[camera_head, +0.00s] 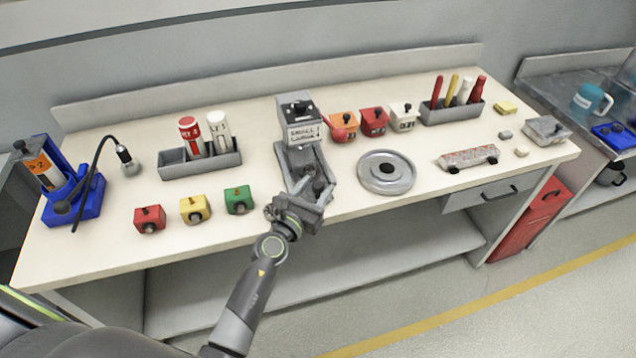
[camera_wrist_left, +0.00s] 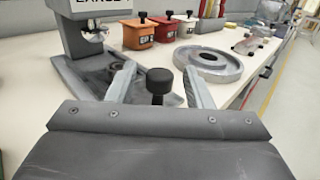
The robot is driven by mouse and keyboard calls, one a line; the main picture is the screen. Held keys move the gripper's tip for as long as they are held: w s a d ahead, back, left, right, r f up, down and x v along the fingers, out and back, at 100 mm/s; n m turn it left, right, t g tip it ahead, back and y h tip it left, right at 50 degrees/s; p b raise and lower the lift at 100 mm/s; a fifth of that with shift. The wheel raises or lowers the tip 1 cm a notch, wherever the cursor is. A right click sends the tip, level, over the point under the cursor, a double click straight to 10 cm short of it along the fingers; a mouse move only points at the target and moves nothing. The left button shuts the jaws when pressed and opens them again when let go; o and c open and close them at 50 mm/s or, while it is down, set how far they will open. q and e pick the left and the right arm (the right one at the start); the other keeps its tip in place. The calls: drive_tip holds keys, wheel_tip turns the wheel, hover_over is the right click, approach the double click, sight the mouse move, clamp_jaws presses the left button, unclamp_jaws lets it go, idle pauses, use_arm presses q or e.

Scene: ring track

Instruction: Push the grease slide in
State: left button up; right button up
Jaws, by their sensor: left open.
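A grey dispenser machine (camera_head: 298,112) with a white label stands at the middle of the bench. Its grey base with side rails (camera_head: 290,170) stretches toward the front edge; this seems to be where the grease slide sits. My left gripper (camera_head: 312,190) is over the front end of that base, its fingers open and pointing toward the machine. In the left wrist view a black knob (camera_wrist_left: 159,80) on a short stem stands between the two fingers, with a gap on each side. The knob's foot is hidden by my gripper body. My right gripper is not in view.
A round grey dish (camera_head: 386,172) lies right of the machine. Orange, red and white small bins (camera_head: 373,121) stand behind it. Red, yellow and green blocks (camera_head: 195,208) sit to the left, before a grey holder (camera_head: 200,162). A blue stand (camera_head: 72,195) is far left.

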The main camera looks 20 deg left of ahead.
use_arm(q)
drive_tip(key=shift+w+d, duration=0.15)
drive_tip(key=shift+w, duration=0.7)
clamp_jaws()
